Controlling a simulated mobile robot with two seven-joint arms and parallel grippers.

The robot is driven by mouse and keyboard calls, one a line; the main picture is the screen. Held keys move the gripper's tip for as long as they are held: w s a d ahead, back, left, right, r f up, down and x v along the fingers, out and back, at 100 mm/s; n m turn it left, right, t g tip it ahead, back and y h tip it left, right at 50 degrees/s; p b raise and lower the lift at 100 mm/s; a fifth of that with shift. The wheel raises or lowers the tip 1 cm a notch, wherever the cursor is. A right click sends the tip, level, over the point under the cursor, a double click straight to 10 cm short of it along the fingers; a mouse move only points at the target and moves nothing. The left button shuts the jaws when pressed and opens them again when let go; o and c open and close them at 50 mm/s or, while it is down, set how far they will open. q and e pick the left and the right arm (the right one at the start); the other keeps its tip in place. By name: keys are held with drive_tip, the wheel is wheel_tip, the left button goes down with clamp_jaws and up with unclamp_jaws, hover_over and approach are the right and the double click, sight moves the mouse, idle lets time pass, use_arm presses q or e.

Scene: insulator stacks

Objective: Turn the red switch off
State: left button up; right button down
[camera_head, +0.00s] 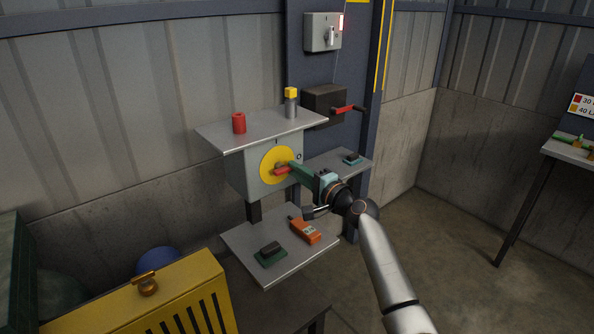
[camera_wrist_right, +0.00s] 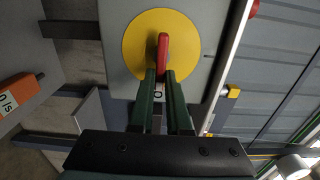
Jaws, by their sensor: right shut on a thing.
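The red switch handle (camera_head: 281,171) sits on a yellow disc (camera_head: 266,158) on the front of a grey box (camera_head: 254,188). An "I" mark is above the disc and an "O" mark (camera_head: 299,156) is to its right. My right gripper (camera_head: 289,168) reaches in from the right with its green fingers at the handle. In the right wrist view, the fingertips (camera_wrist_right: 161,76) are shut on the near end of the red handle (camera_wrist_right: 163,50), over the yellow disc (camera_wrist_right: 133,48). The handle lines up with a pale label between the fingers there. My left gripper is out of view.
A shelf (camera_head: 215,134) above the box holds a red cylinder (camera_head: 239,123) and a yellow-topped post (camera_head: 291,102). A lower shelf (camera_head: 292,262) holds an orange meter (camera_head: 305,231) and a green block (camera_head: 270,254). A yellow cabinet (camera_head: 120,308) stands at lower left.

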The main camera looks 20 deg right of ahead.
drive_tip(key=c, duration=0.9)
unclamp_jaws()
drive_tip(key=v, duration=1.2)
drive_tip(key=shift+s, duration=0.25)
drive_tip(key=s+a+f+n+g+h, duration=0.1)
drive_tip(key=s+f+n, duration=0.15)
drive_tip(key=f, duration=0.45)
drive_tip(key=s+a+f+n+g+h, duration=0.1)
drive_tip(key=s+a+f+g, duration=0.1)
drive_tip(key=s+f, duration=0.3)
drive_tip(key=s+a+f+n+g, duration=0.1)
drive_tip(key=s+f+n, duration=0.1)
drive_tip(key=f, duration=0.6)
drive_tip(key=s+a+f+n+g, duration=0.1)
drive_tip(key=s+a+f+n, duration=0.1)
drive_tip(key=s, duration=0.5)
drive_tip(key=s+a+f+n+g+h, duration=0.1)
drive_tip(key=s+a+f+n, duration=0.1)
drive_tip(key=s+f+n, duration=0.3)
drive_tip(key=s+a+f+n+g, duration=0.1)
drive_tip(key=s+f+n, duration=0.3)
drive_tip(key=s, duration=0.5)
drive_tip(key=shift+a+f+g+h, duration=0.2)
drive_tip(key=shift+a+f, duration=0.2)
drive_tip(key=shift+f, duration=0.25)
drive_tip(key=shift+a+f+g+h, duration=0.1)
drive_tip(key=shift+a+f+h, duration=0.1)
drive_tip(key=shift+a+f, duration=0.3)
